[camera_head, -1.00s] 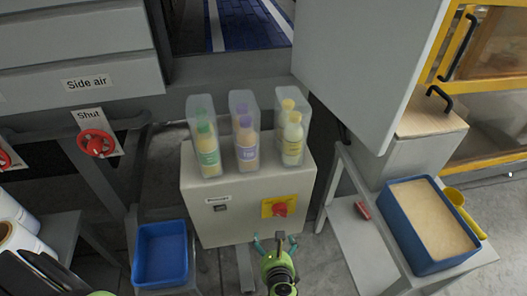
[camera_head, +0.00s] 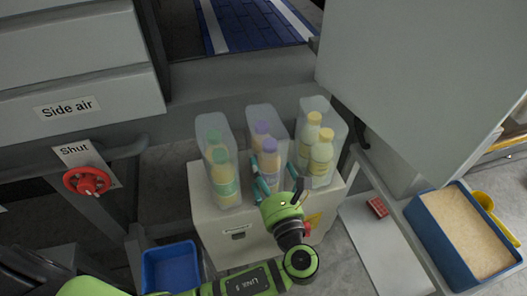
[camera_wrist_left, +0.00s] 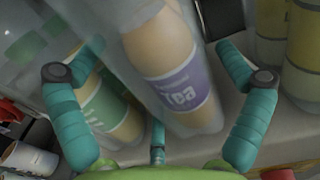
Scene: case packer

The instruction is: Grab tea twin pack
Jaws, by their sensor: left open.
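The tea twin pack (camera_head: 262,129) is the middle of three clear packs on a pale machine box. It holds two bottles with purple caps, and a purple "Tea" label (camera_wrist_left: 184,91) shows in the left wrist view. My left gripper (camera_head: 272,172) is open at the near side of this pack, with teal fingers to its left and right. In the left wrist view the pack stands between the spread fingers, with a third finger below. I cannot tell whether any finger touches it. My right gripper is not in view.
A green-labelled pack (camera_head: 223,183) stands close on the left, and a pale yellow-capped pack (camera_head: 321,152) on the right. A blue tray (camera_head: 171,268) is lower left. A blue bin of beige material (camera_head: 440,235) is at right. A large grey panel (camera_head: 420,80) hangs upper right.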

